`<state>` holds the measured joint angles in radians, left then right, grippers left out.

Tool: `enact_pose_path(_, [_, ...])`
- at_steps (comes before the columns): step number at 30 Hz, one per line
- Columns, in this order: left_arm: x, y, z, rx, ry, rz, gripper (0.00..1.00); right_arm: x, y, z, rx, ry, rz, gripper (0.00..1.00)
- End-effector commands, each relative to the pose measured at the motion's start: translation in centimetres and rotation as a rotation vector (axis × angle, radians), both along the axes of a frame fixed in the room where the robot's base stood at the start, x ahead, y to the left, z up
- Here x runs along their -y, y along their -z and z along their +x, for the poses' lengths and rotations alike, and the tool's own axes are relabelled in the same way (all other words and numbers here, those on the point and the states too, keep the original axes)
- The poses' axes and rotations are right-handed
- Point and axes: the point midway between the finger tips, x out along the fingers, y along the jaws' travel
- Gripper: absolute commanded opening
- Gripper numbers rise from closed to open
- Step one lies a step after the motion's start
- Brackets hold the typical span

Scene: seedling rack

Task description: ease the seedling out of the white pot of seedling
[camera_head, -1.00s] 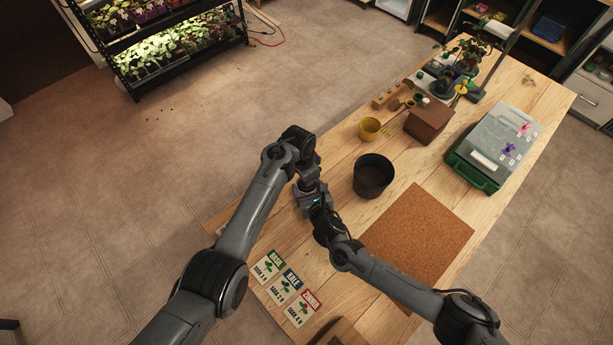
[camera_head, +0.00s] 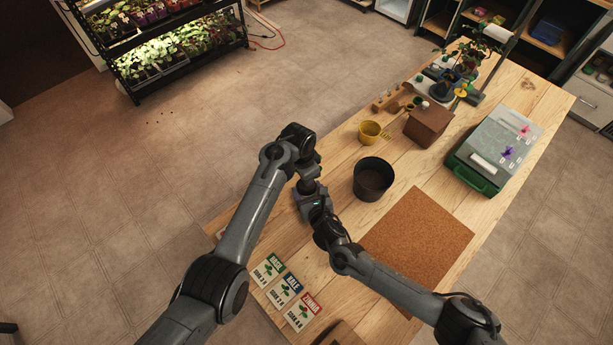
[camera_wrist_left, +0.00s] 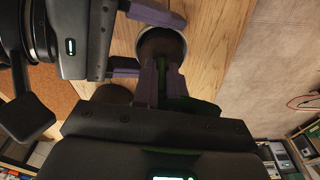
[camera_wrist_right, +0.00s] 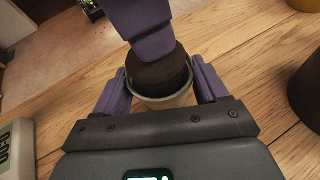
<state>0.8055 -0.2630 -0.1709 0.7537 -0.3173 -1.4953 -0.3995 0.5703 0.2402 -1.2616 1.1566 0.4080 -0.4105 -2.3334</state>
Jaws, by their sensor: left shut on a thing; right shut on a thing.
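The white pot (camera_wrist_right: 165,101) stands between the two purple fingers of my right gripper (camera_wrist_right: 163,88) in the right wrist view. Its dark brown soil plug (camera_wrist_right: 158,72) shows above the pale rim. A purple finger of my left gripper comes down from above, over the plug. In the left wrist view my left gripper (camera_wrist_left: 163,75) is shut on the seedling (camera_wrist_left: 188,104), whose green leaves show between and beside the fingers. The pot's rim (camera_wrist_left: 184,45) lies just beyond them. In the head view my arms hide pot and seedling; my right gripper (camera_head: 308,205) shows only in part.
A black pot (camera_head: 372,180) stands right of my grippers, with a yellow cup (camera_head: 370,132) behind it. A cork mat (camera_head: 420,240) lies bare at the right. Seed cards (camera_head: 290,288) lie at the table's front. A brown box (camera_head: 428,122) and a green-based case (camera_head: 497,148) stand farther back.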

Motion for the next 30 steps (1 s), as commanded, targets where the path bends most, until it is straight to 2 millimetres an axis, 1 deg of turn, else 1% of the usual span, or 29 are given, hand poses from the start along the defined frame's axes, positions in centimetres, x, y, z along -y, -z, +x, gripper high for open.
enact_pose_path(5, [0.0, -0.2, 0.0, 0.001, 0.000, -0.001, 0.00, 0.0, 0.1, 0.0, -0.001, 0.000, 0.000, 0.18])
enact_pose_path(16, [0.0, -3.6, 0.0, 0.001, 0.001, 0.000, 0.00, 0.0, 0.1, 0.0, -0.001, 0.000, 0.000, 0.18])
enact_pose_path(19, [0.0, -4.0, 0.0, 0.000, 0.000, 0.000, 0.00, 0.0, 0.1, 0.0, -0.001, 0.000, 0.000, 0.18])
enact_pose_path(25, [0.0, -4.0, 0.0, 0.000, 0.000, 0.000, 0.00, 0.0, 0.1, 0.0, -0.001, 0.000, 0.000, 0.18])
enact_pose_path(26, [0.0, -4.0, 0.0, 0.000, 0.000, 0.000, 0.00, 0.0, 0.1, 0.0, -0.001, 0.000, 0.000, 0.74])
enact_pose_path(30, [0.0, -4.0, 0.0, 0.000, 0.000, 0.000, 0.00, 0.0, 0.0, 0.0, -0.001, 0.000, 0.000, 0.95])
